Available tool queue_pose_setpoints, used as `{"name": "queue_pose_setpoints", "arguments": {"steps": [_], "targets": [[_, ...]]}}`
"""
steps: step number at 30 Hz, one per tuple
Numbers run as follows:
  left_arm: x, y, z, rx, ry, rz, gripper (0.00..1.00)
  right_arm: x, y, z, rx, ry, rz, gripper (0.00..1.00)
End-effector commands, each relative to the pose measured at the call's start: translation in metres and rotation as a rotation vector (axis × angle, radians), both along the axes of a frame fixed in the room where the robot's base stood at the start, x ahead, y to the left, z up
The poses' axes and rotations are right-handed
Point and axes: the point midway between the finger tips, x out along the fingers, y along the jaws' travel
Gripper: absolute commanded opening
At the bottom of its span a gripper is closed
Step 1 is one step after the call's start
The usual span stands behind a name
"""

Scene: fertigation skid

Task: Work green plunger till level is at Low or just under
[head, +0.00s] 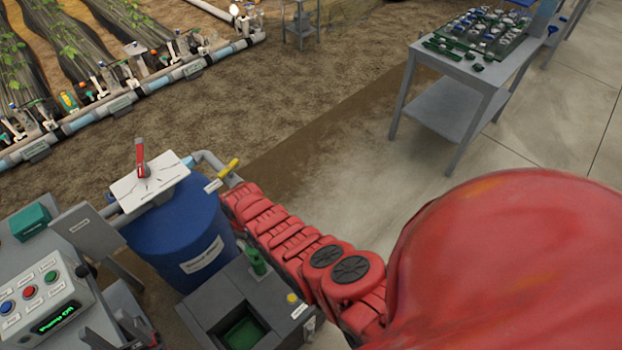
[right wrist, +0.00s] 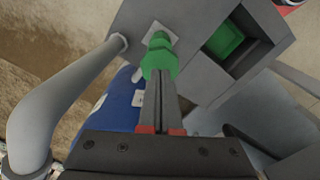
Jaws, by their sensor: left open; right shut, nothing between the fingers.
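The green plunger (head: 256,262) stands upright on the grey box (head: 190,318), beside its square opening. In the right wrist view, the plunger (right wrist: 159,58) is just beyond the tips of my right gripper (right wrist: 160,88). The right fingers are shut with nothing between them; their tips overlap the plunger's lower end in that view, and I cannot tell whether they touch. In the head view my right arm hides that gripper. My left gripper (head: 106,328) is open and empty at the lower left. Green shows inside the opening; I cannot read a level or Low mark.
A blue drum (head: 180,240) with a white panel and red handle stands behind the box. A control box (head: 40,300) with buttons reads "Pump Off". A pipe with a yellow handle (head: 229,169) runs behind. A grey table (head: 460,75) stands far right, with clear floor before it.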

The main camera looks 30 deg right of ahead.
Motion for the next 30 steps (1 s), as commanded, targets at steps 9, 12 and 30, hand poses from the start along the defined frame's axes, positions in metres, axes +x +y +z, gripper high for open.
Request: {"name": "queue_pose_setpoints", "arguments": {"steps": [9,12,30], "targets": [[0.0,0.0,-0.003,0.0,0.0,0.0,0.5,0.0,0.0,-0.003,0.0,0.0,0.0,0.0],[0.0,0.0,-0.009,0.0,0.0,0.0,0.5,0.0,0.0,-0.009,0.0,0.0,0.0,0.0],[0.0,0.0,-0.043,0.0,0.0,0.0,0.5,0.0,0.0,-0.046,0.0,0.0,0.0,0.0]]}}
